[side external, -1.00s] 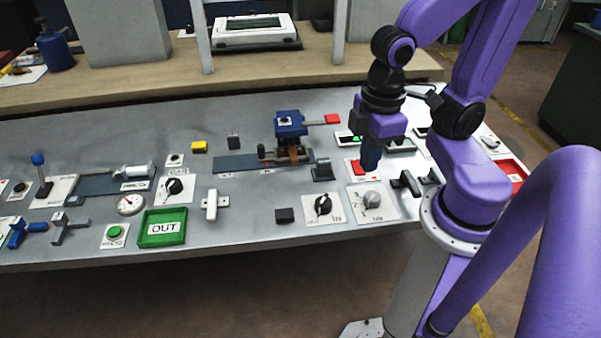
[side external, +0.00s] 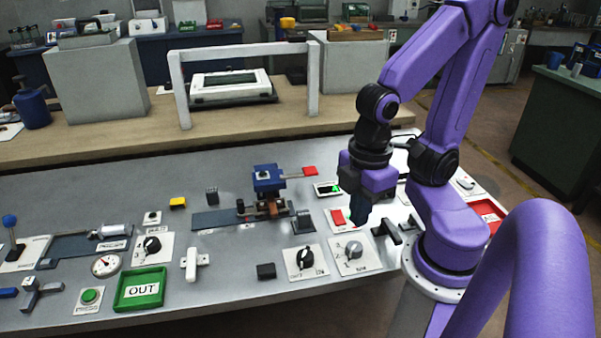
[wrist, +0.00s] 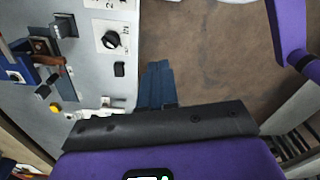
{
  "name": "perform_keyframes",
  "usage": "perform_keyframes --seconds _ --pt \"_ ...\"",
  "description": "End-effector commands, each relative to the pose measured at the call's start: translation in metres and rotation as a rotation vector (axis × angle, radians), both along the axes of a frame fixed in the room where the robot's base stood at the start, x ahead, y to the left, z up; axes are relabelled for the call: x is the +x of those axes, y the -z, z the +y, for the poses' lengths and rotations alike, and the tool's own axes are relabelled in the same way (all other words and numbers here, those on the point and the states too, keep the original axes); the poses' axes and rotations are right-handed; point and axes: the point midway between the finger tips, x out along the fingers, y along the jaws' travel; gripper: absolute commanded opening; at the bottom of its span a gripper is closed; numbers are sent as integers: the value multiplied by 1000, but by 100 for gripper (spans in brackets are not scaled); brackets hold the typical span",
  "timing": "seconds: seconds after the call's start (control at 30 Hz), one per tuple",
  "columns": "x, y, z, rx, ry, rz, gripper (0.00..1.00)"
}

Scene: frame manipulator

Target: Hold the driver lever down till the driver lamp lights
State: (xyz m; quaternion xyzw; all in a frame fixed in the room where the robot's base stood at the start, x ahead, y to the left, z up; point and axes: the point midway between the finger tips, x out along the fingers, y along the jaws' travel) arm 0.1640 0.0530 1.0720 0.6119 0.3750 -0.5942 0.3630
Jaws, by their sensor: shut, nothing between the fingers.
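My gripper (side external: 359,222) points down over the right part of the bench, fingers shut and empty. Its tips show just right of a red switch (side external: 337,216) on a white plate; I cannot tell whether they touch anything. The wrist view shows the shut fingers (wrist: 157,68) too. Several controls could be levers: a black handle (side external: 387,231) right of my gripper, a blue device (side external: 268,180) with a red-ended arm (side external: 310,171), and a blue-ball stick (side external: 10,221) at far left. Labels are too small to show which is the driver lever. No lamp is identifiable as the driver lamp.
A dark display (side external: 326,189) with green light stands behind the red switch. Two dial knobs (side external: 305,258) (side external: 354,250) and a black block (side external: 266,271) lie in front. A green OUT tray (side external: 139,289) is at front left, a red tray (side external: 487,213) at right.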

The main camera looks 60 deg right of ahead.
Motion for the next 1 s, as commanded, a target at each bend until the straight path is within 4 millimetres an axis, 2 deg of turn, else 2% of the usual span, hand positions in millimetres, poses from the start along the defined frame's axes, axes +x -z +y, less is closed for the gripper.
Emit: perform_keyframes --seconds 0.23,0.37,0.47,0.7,1.0 --pt "1 0 0 0 6 0 0" --pt "8 -1 1 -1 66 1 0" --pt "19 -3 1 -1 171 4 0" --pt "60 -10 -1 1 546 9 0" --pt "110 -17 -15 2 1027 17 0"
